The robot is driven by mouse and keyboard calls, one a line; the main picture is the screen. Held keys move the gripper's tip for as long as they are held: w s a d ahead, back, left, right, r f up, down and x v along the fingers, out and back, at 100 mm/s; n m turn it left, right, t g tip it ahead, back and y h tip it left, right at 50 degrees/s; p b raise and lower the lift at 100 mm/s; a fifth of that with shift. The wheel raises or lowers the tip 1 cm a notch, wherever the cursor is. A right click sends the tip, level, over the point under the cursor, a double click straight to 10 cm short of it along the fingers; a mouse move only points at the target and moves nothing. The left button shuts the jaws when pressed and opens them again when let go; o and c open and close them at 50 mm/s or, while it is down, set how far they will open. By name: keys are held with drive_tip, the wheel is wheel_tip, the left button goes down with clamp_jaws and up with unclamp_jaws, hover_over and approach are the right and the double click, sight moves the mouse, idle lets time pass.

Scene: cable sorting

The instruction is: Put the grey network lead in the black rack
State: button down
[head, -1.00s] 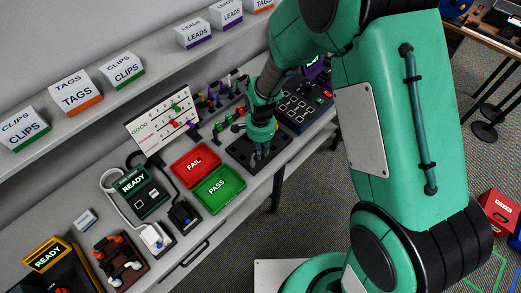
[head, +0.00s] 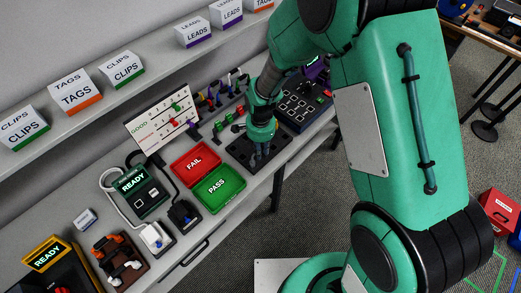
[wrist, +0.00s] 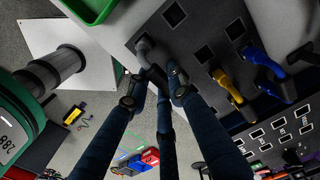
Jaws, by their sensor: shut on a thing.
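My gripper (wrist: 152,82) is shut on the grey network lead (wrist: 146,52), seen between the fingertips in the wrist view. The lead's head is at a socket near one corner of the black rack (wrist: 187,38); I cannot tell how deep it sits. Several square sockets in the rack are empty. A yellow lead (wrist: 228,84) and a blue lead (wrist: 264,62) stand at the rack's other side. In the head view, my gripper (head: 260,156) points down over the black rack (head: 240,153), and the fingers hide the grey lead.
The green PASS tray (head: 219,188) and red FAIL tray (head: 195,163) lie left of the rack. A dark keypad panel (head: 302,106) is to its right. More coloured leads stand behind, near the white GOOD board (head: 150,128). The bench's front edge is close to the rack.

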idle(0.4)
drive_tip(key=c, duration=1.5)
unclamp_jaws()
drive_tip(key=shift+o, duration=0.5)
drive_tip(key=o, duration=0.5)
drive_tip(key=shift+r+p, duration=2.35)
drive_tip(key=shift+r, duration=1.65)
